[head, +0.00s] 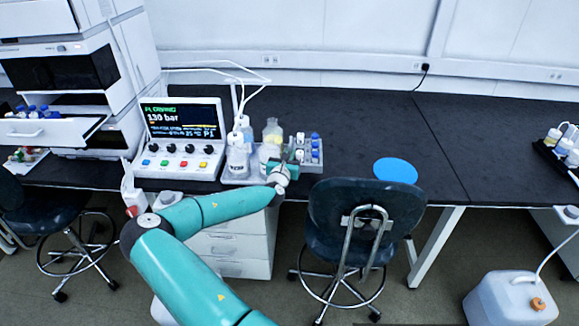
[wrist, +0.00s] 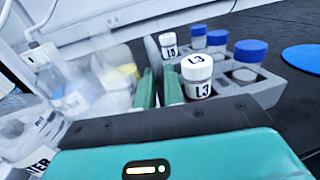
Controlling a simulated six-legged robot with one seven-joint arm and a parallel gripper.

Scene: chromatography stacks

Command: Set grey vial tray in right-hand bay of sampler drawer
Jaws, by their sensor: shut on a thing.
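The grey vial tray (head: 315,167) stands at the dark bench's front, right of the bottles. It holds white-capped and blue-capped vials in separate wells. My gripper (head: 284,166) is at its left side. In the wrist view the green fingers (wrist: 160,88) are closed around an upright grey piece at the tray's left edge, beside the white-capped vial marked L3 (wrist: 197,75). The tray body (wrist: 268,92) extends to the right. The sampler drawer (head: 55,132) is pulled out of the instrument stack at far left. Blue-capped vials stand in its left part; its right part looks empty.
A control unit with a screen (head: 183,130) stands between drawer and tray. Bottles (head: 238,158) sit in a grey holder just left of my gripper. A blue disc (head: 396,171) lies on clear bench to the right. A chair (head: 362,215) stands in front.

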